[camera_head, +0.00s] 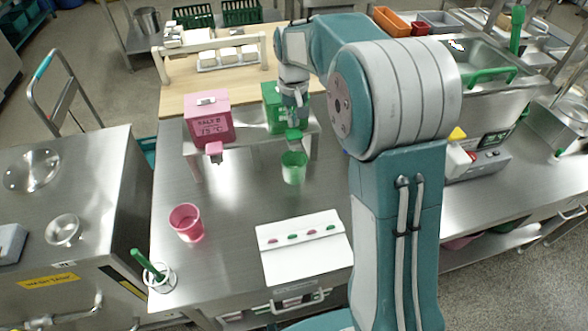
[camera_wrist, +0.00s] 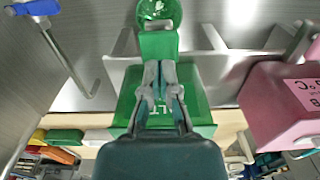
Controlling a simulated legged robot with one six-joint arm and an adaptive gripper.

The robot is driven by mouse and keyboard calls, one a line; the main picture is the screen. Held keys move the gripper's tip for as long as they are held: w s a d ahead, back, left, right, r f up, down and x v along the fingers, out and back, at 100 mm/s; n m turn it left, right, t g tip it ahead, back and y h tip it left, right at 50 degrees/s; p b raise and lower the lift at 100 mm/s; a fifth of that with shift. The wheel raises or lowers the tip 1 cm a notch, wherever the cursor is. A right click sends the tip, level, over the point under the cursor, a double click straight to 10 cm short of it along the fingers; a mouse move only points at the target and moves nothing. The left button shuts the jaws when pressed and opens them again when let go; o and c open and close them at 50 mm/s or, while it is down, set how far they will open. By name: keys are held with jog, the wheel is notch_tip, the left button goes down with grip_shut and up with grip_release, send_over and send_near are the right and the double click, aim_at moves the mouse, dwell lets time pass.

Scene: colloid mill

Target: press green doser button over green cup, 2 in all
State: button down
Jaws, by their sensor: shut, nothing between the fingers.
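The green doser (camera_head: 271,107) is a box on a metal stand, partly hidden by my arm; it also shows in the wrist view (camera_wrist: 196,115). Its green button part (camera_wrist: 158,45) sticks out at the front, and in the head view it sits just above the cup (camera_head: 293,135). The green cup (camera_head: 293,172) stands upright under it, and its round rim shows in the wrist view (camera_wrist: 160,12). My gripper (camera_wrist: 160,66) is shut and empty, fingertips over the doser's front edge close to the button part. I cannot tell whether they touch it.
A pink doser (camera_head: 208,117) stands to the left. A pink cup (camera_head: 186,222) and a white card with coloured marks (camera_head: 303,247) are on the steel table. A white holder with a green-handled tool (camera_head: 159,277) is at the front left. The table between the cups is clear.

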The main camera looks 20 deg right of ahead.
aim_at(293, 132)
jog(key=shift+f, duration=0.1)
dwell(0.5)
jog(key=shift+f, duration=1.8)
jog(key=shift+r, duration=1.9)
jog(key=shift+r, duration=0.1)
jog(key=shift+r, duration=2.95)
